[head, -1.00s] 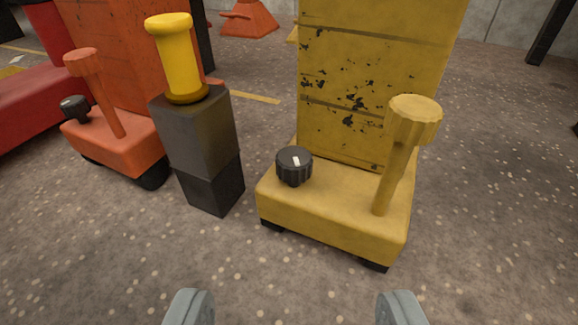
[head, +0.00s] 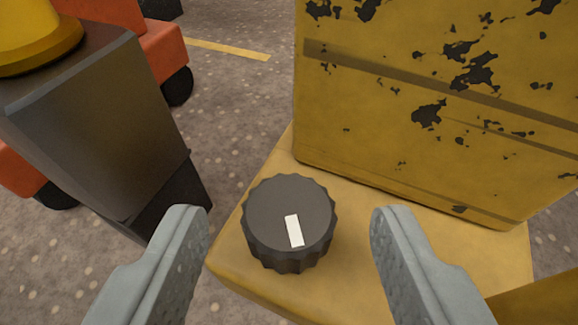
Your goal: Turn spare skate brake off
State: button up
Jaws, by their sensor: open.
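A black ribbed knob (head: 270,215) with a white pointer mark sits on the flat base of the yellow skate (head: 475,240). The white mark points toward the near edge of the base, tilted slightly right. My gripper (head: 288,225) is open, its two grey fingers apart on the left and right of the knob. The knob shows between the fingers, and I see no contact. The yellow skate's upright panel (head: 400,110) has chipped paint and stands behind the knob. The skate's yellow lever is mostly out of view at the lower right.
A dark grey post (head: 95,120) with a yellow cylinder (head: 35,30) on top stands close to the left of the skate. An orange skate (head: 155,45) is behind it. Speckled floor shows between them.

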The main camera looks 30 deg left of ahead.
jog(key=shift+w+a+f, duration=0.25)
jog(key=shift+w+a, duration=0.05)
jog(key=shift+w, duration=0.3)
jog(key=shift+c, duration=0.2)
jog(key=c, duration=0.9)
jog(key=shift+c, duration=0.2)
jog(key=shift+a+m+h, duration=0.1)
jog(key=shift+m+h, duration=0.2)
jog(key=m+h, duration=0.1)
jog(key=m+t+h, duration=0.1)
jog(key=shift+s+a+m+h, duration=0.1)
jog(key=shift+a+m+h, duration=0.2)
jog(key=shift+h, duration=0.1)
jog(key=shift+a+m+h, duration=0.1)
jog(key=shift+m+h, duration=1.9)
jog(key=shift+h, duration=0.4)
